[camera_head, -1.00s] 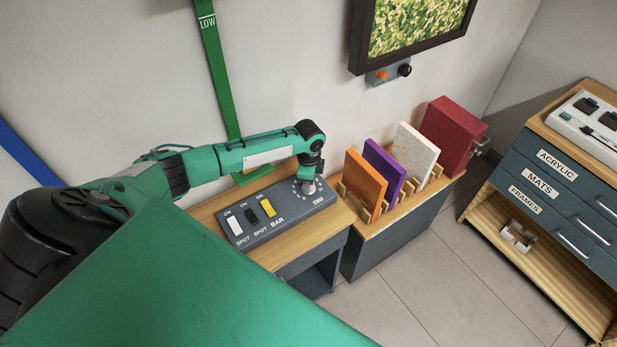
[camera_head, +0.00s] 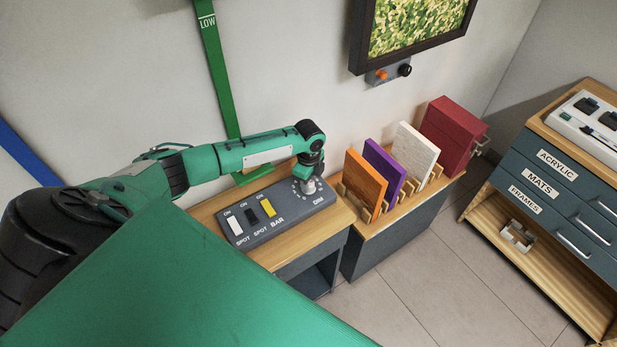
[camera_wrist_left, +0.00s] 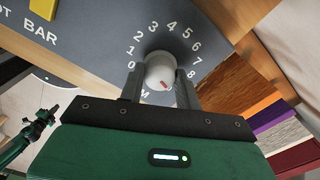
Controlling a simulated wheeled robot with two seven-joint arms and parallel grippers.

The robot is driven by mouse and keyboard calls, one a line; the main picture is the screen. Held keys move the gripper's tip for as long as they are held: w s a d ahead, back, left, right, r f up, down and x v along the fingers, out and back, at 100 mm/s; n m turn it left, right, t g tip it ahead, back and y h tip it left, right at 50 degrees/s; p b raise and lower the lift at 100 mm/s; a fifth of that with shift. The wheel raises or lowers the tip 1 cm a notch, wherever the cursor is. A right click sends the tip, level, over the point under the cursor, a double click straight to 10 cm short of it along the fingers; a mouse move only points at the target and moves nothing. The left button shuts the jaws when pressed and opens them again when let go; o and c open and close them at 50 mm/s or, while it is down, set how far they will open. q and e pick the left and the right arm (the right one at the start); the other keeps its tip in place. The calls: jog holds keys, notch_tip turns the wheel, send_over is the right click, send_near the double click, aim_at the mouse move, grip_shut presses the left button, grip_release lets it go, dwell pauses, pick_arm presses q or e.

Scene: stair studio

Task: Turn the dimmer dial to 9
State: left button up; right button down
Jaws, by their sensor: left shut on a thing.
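The dimmer dial (camera_wrist_left: 160,70) is a pale round knob with a red mark on the dark grey switch panel (camera_head: 285,219). In the left wrist view the red mark points down and slightly right, towards my wrist. The numerals 0 to 8 show around the knob; the place after 8 is hidden by the right finger. My left gripper (camera_wrist_left: 159,82) is shut on the dial, one finger on each side. In the head view it comes down on the dial from above (camera_head: 307,185). A small green and black arm, seemingly my right, shows at the left wrist view's left edge.
White, black and yellow switches (camera_head: 267,207) sit left of the dial on the panel. A wooden rack (camera_head: 376,215) with orange, purple and white boards stands close on the right, with a red box (camera_head: 450,138) behind.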

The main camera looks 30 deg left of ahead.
pick_arm(q)
jog(key=shift+w+r, duration=0.1)
jog(key=o, duration=1)
jog(key=shift+c, duration=0.2)
notch_tip(320, 180, up, 14)
jog(key=b, duration=0.3)
